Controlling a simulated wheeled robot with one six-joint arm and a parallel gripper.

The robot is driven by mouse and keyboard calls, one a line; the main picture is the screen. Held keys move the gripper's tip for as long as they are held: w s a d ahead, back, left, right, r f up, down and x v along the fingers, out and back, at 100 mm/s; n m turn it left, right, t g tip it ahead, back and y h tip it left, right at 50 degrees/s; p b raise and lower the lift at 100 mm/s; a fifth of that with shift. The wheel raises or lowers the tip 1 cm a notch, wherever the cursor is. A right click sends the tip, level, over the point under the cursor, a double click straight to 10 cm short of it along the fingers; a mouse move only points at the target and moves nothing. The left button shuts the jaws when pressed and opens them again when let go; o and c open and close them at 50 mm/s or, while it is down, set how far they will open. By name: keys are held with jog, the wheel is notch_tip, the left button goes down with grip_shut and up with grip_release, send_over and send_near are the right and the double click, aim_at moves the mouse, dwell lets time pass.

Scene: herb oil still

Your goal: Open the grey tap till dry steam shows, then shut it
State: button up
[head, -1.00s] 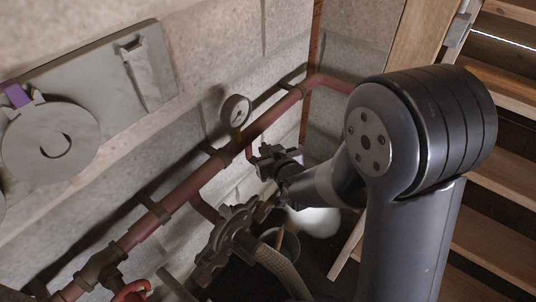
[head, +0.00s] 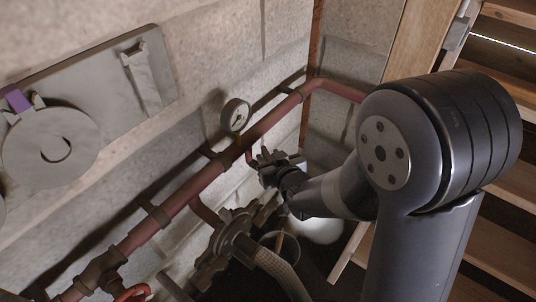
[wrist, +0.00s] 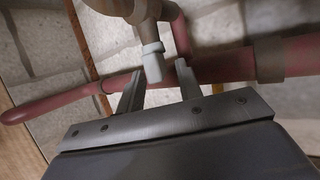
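The grey tap's pale grey handle (wrist: 153,62) hangs from a brownish valve body (wrist: 140,10) by the red pipe in the wrist view. My gripper (wrist: 160,82) is open, with a finger on either side of the handle's lower end. A gap shows at the right finger; I cannot tell whether the left one touches. In the head view my gripper (head: 268,160) is by the red pipe and hides the tap. A pale white patch (head: 318,228) shows below my wrist; I cannot tell whether it is steam.
The red pipe (head: 180,197) runs along the block wall, with a round gauge (head: 236,116) above it. A hose (head: 275,268) and a dark bucket (head: 291,246) are below. A red handle (head: 133,291) is at bottom left. A grey board (head: 110,85) hangs on the wall. Wooden shelves (head: 500,235) stand right.

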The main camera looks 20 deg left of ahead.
jog(key=v, duration=0.9)
jog(key=shift+p, duration=0.4)
jog(key=shift+w, duration=0.1)
